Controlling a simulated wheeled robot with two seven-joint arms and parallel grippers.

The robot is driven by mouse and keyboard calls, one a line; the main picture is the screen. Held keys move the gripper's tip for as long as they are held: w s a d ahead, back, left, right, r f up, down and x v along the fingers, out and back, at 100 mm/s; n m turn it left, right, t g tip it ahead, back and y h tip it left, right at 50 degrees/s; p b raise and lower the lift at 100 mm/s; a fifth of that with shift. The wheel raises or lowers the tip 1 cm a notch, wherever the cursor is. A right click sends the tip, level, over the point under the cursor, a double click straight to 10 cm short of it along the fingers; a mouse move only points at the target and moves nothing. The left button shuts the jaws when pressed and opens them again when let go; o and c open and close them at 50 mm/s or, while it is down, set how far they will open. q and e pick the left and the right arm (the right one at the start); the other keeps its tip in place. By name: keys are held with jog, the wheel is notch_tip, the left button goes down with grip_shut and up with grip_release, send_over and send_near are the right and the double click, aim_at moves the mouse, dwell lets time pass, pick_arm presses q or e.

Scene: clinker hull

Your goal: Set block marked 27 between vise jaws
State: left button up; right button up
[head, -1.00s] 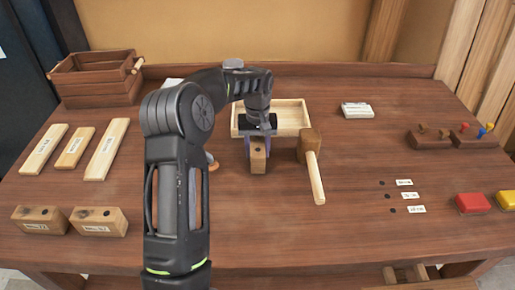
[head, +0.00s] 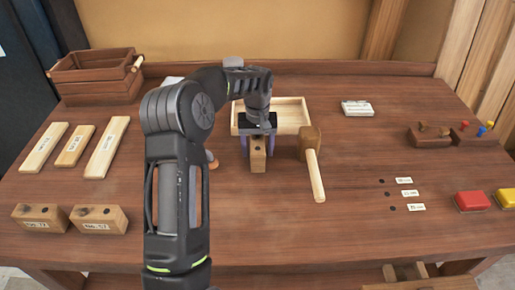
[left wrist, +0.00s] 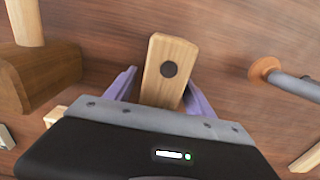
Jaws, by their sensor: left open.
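A wooden block (head: 257,162) with a dark round hole stands near the middle of the bench; it also shows in the left wrist view (left wrist: 170,62). No number on it can be read. My left gripper (head: 257,157) is over it, open, with a purple finger on each side and gaps visible in the left wrist view. Two similar blocks, a left one (head: 38,226) and a right one (head: 97,226), lie at the front left; their labels are too small to read surely. Wooden parts, possibly the vise jaws (head: 408,272), show at the front edge, partly cut off. My right gripper is not in view.
A mallet (head: 315,175) lies just right of the gripper, with a shallow tray (head: 292,103) behind. Labelled boards (head: 107,148) and a crate (head: 97,85) are at the left. Red (head: 473,201) and yellow pieces are at the right. The front middle is clear.

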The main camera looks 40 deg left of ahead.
pick_arm(q)
jog(key=shift+r, duration=0.35)
notch_tip(320, 180, up, 8)
jog(key=shift+f+b, duration=0.15)
jog(key=shift+b, duration=0.6)
notch_tip(320, 180, up, 4)
jog(key=shift+f+p, duration=0.1)
jog(key=shift+p, duration=0.7)
